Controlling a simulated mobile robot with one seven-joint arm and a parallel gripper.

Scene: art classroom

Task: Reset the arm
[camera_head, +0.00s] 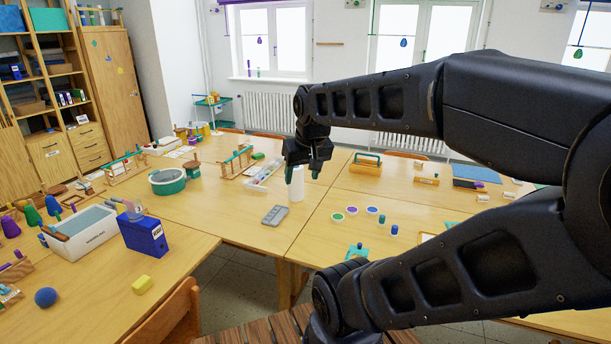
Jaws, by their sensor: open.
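My gripper (304,173) is at the end of my black arm, which reaches in from the right. Its two greenish fingertips point down and stand apart, with no object held between them. It hangs over the middle table (230,213), in front of a white cylinder (296,186) that shows partly behind the fingers. Whether the fingers touch the cylinder cannot be told. A grey flat tray (275,215) lies on the table just below and to the left of the gripper.
A blue box (143,234) and a white bin (80,235) stand on the near left table. Small paint pots (372,211) lie right. A wooden chair (170,318) stands in front.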

